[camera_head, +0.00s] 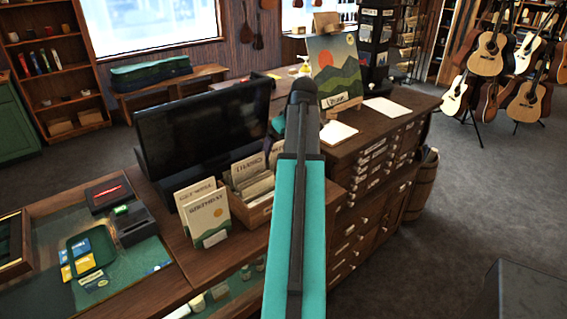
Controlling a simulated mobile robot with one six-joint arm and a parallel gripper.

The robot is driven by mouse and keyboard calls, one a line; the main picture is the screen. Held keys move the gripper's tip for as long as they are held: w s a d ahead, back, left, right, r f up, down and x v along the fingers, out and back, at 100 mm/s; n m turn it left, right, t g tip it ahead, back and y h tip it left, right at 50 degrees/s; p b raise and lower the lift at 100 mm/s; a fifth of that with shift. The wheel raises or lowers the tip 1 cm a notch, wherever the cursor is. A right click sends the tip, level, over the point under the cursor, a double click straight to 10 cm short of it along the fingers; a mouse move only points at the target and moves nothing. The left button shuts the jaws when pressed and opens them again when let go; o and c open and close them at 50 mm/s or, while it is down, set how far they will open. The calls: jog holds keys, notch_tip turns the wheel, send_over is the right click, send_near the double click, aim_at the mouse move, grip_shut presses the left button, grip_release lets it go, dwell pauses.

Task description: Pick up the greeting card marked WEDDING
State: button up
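A wooden card box (258,214) stands on the counter left of my raised arm. It holds several cards behind upright dividers. One divider (247,167) reads THANKS. Another divider (276,155), right of it, is mostly hidden by my arm; its lettering may start with W, but I cannot read it. I cannot read WEDDING on any card. A small dark part beside my arm, near the dividers, may be my wrist or gripper; the fingers do not show clearly.
A black monitor (205,125) stands behind the cards. A green tray (90,252) and a dark card device (134,224) lie on the left counter. A drawer cabinet (375,165) bearing a painted board (335,70) stands right. The floor (460,200) at right is open.

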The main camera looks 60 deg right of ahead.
jog(key=c, duration=0.9)
jog(key=shift+r, duration=0.15)
notch_tip(320, 180, up, 8)
jog(key=shift+d+r+b, duration=0.1)
jog(key=shift+b, duration=1.05)
jog(key=shift+r, duration=0.75)
jog(key=shift+s, duration=0.1)
